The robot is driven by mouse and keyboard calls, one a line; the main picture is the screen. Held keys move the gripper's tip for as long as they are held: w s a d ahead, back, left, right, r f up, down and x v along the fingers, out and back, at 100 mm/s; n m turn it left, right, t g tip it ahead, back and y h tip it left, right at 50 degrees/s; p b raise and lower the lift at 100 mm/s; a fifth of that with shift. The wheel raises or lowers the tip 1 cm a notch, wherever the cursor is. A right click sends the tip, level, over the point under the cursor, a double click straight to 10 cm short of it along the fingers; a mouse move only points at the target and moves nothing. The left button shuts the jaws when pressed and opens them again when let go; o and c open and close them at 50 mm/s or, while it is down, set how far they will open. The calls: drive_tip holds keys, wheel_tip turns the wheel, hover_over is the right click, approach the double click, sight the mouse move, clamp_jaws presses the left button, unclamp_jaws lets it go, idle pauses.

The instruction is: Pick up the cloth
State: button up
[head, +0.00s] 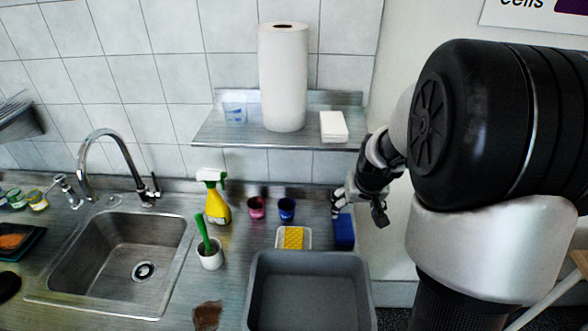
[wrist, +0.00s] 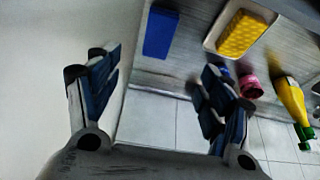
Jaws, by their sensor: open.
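A yellow piece with a waffle pattern (head: 293,239) lies in a small white tray (head: 280,245) on the counter. It looks like the cloth, though a sponge cannot be ruled out. In the wrist view the yellow piece (wrist: 241,34) and tray (wrist: 211,40) are at the upper right. My gripper (head: 359,207) is open and empty, to the right of the tray and above a blue block (head: 344,231). In the wrist view the fingers (wrist: 160,70) are spread wide, with the blue block (wrist: 161,32) beyond the gap between them.
A grey tub (head: 310,262) stands in front of the white tray. Pink (head: 257,208) and blue (head: 287,210) cups and a yellow spray bottle (head: 217,199) stand left. The shelf (head: 210,133) holds a paper roll (head: 283,80) and a white stack (head: 333,126). A sink (head: 115,255) is left.

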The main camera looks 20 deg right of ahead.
drive_tip(key=b, duration=0.3)
approach(344, 227)
drive_tip(key=x, duration=0.2)
drive_tip(key=shift+f, duration=0.45)
drive_tip(key=shift+b+x, duration=1.1)
drive_tip(key=shift+x, duration=2)
drive_tip(key=shift+w, duration=0.15)
drive_tip(key=shift+r, duration=0.1)
drive_tip(key=shift+c, duration=0.5)
drive_tip(key=c, duration=0.9)
drive_tip(key=shift+r+p, duration=0.3)
drive_tip(key=shift+r, duration=0.25)
drive_tip(key=r, duration=0.1)
drive_tip(key=d+r+p, duration=0.1)
drive_tip(key=shift+s+r, duration=0.25)
drive_tip(key=shift+r, duration=0.05)
drive_tip(key=s+d, duration=0.2)
drive_tip(key=d, duration=0.3)
drive_tip(key=s+d, duration=0.3)
drive_tip(key=d, duration=0.2)
drive_tip(key=s+d, duration=0.3)
drive_tip(key=d, duration=0.1)
drive_tip(key=shift+s+d+f+b, duration=0.1)
drive_tip(key=shift+s+d+b, duration=0.1)
drive_tip(key=shift+d+b, duration=0.2)
